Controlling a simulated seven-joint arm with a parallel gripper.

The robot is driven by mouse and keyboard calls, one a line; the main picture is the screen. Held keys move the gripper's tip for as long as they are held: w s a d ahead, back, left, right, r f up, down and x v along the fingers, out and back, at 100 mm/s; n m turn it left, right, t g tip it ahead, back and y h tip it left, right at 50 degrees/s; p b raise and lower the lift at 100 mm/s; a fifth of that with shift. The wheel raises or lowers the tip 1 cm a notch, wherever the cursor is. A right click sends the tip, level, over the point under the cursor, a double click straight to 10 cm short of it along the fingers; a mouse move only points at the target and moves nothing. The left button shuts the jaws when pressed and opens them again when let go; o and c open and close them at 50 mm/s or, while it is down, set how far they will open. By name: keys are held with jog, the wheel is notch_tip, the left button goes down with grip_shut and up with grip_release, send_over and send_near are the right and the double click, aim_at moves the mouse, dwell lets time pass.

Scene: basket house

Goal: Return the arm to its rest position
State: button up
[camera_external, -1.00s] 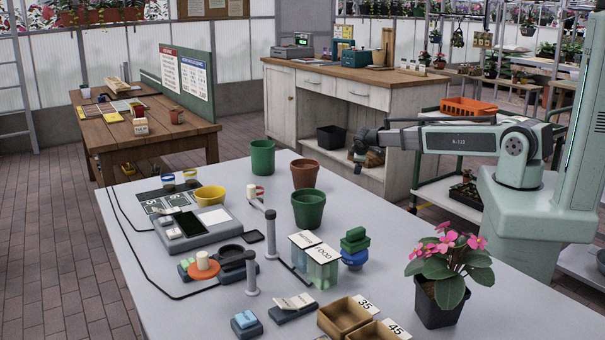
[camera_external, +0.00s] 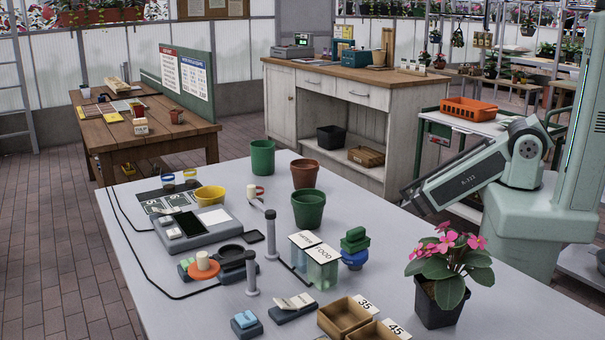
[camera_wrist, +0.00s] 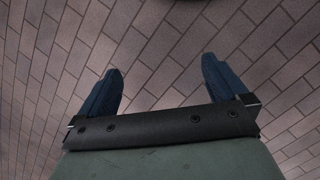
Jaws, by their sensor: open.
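My gripper (camera_wrist: 160,85) shows in the wrist view with its two dark blue fingers spread wide apart. Nothing is between them; only brick floor (camera_wrist: 160,45) lies beyond. In the external view my pale green arm (camera_external: 465,180) slopes down to the left from its elbow, beside the far right edge of the grey table (camera_external: 380,215). Its lower end reaches behind that edge, and the gripper itself is hidden there.
A pink-flowered plant in a black pot (camera_external: 440,295) stands on the table near my base. Green pots (camera_external: 308,208), a terracotta pot (camera_external: 304,174) and a scale (camera_external: 195,235) stand farther left. A cart with an orange basket (camera_external: 468,110) is behind my arm. A wooden-topped cabinet (camera_external: 350,75) stands farther back.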

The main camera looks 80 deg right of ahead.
jog(key=s+a+g, duration=0.1)
jog(key=s+a, duration=0.3)
jog(key=s, duration=0.3)
jog(key=s+a+f+g+y, duration=0.1)
jog(key=s+a+g, duration=0.1)
jog(key=s+a, duration=0.3)
jog(key=shift+s+a+f, duration=0.25)
jog(key=shift+s+a, duration=0.05)
jog(key=shift+s, duration=0.6)
